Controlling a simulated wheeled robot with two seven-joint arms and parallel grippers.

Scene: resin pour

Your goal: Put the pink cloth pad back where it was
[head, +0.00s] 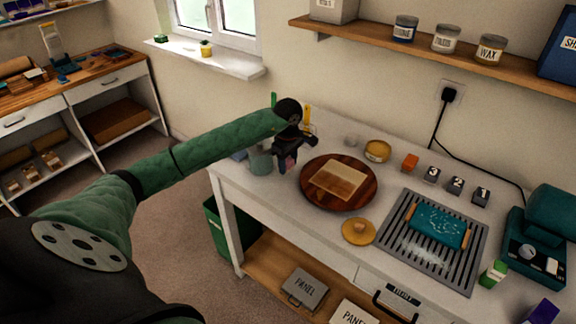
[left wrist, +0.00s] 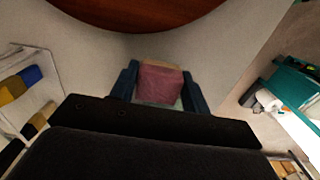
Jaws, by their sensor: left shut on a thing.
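My left gripper (head: 288,158) is shut on the pink cloth pad, seen small and partly covered by the fingers in the head view. In the left wrist view the pad (left wrist: 160,80) is a dull pink block between the two dark blue fingers of the gripper (left wrist: 160,88). The gripper is over the back left part of the white worktable, left of the round brown wooden board (head: 322,199). I cannot tell whether the pad touches the tabletop. The right gripper is not in view.
A grey-green cup (head: 261,162) stands close left of the gripper. A pale panel (head: 339,179) lies on the round board. A yellow jar (head: 377,151), an orange block (head: 410,162) and numbered dark blocks (head: 456,186) stand behind it. A slatted grey tray (head: 405,248) is to the right.

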